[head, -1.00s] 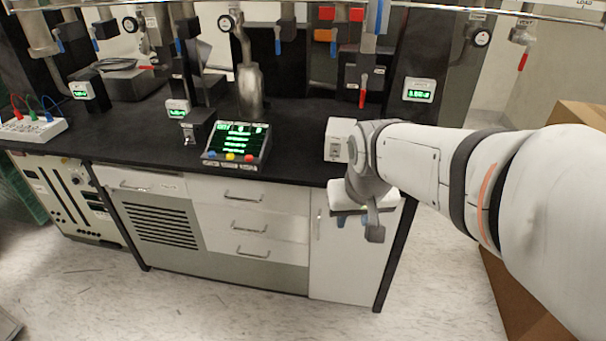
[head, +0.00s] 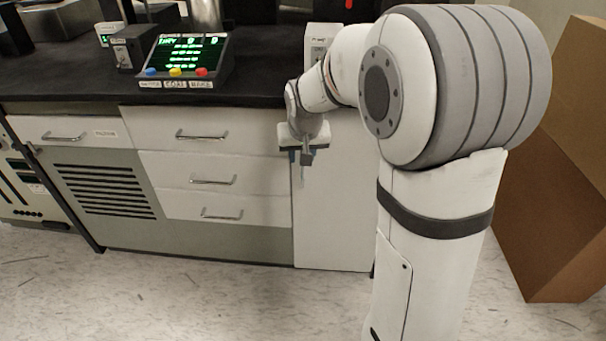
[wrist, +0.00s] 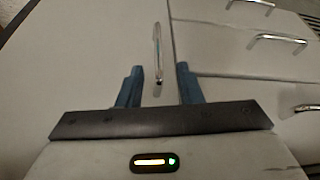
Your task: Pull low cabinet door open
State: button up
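The low cabinet door (head: 335,215) is a plain white panel at the right end of the bench, right of the drawers, and looks shut. In the wrist view the door (wrist: 95,55) fills the left and middle. Its upright metal handle (wrist: 158,50) stands ahead of my gripper (wrist: 157,85), in line with the gap between the two blue fingers. The fingers are apart, with nothing visibly gripped; whether the handle's near end lies between the tips is hard to tell. In the head view my gripper (head: 304,160) is in front of the door's upper left, and mostly hides the handle.
Drawers with bar handles (head: 212,180) are left of the door, beside a vented panel (head: 105,190). The black bench top (head: 70,88) overhangs above and carries a control box (head: 185,58). Brown boxes (head: 555,190) stand at the right. The floor (head: 180,300) in front is clear.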

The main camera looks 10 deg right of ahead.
jog(key=b, duration=0.3)
send_over(302, 184)
jog(key=f, duration=0.7)
jog(key=shift+w+f, duration=0.2)
jog(key=shift+w, duration=0.2)
jog(key=shift+c, duration=0.5)
grip_shut()
